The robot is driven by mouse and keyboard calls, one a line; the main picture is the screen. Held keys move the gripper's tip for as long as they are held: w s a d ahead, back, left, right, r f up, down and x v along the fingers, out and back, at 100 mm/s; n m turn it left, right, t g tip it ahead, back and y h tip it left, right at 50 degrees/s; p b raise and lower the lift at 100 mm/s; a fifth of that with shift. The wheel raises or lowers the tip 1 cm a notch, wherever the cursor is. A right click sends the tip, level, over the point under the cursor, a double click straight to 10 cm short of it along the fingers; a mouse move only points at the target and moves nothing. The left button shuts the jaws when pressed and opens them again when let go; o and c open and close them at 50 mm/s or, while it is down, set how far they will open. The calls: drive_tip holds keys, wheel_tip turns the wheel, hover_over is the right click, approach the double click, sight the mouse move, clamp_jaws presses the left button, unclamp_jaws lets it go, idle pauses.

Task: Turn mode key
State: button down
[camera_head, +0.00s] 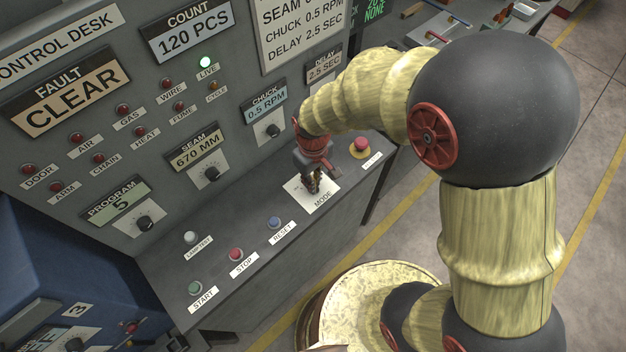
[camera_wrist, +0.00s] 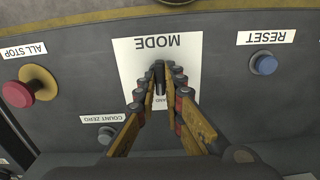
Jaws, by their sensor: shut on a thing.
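The mode key switch sits on a white plate labelled MODE (camera_head: 325,192) on the sloping ledge of the control desk. The plate also shows in the wrist view (camera_wrist: 185,49), with its lettering upside down. My gripper (camera_head: 313,185) is over the plate, its fingers pointing down at it. In the wrist view my gripper (camera_wrist: 160,82) has its fingertips closed together on the dark mode key (camera_wrist: 159,86), near the middle of the plate. Most of the key is hidden between the fingers, so its exact angle cannot be told. Part of a position label shows beneath the fingers.
A red all stop button (camera_head: 360,147) is close to the right of my gripper. A blue reset button (camera_head: 274,222), red stop button (camera_head: 236,254) and green start button (camera_head: 195,288) line the ledge to the left.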

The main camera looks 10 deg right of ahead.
drive_tip(key=m+p, duration=0.1)
drive_tip(key=m, duration=0.3)
drive_tip(key=shift+m+p, duration=0.8)
drive_tip(key=shift+m, duration=1.5)
drive_tip(key=c, duration=1.9)
unclamp_jaws()
drive_tip(key=shift+r, duration=0.1)
wheel_tip(320, 180, up, 12)
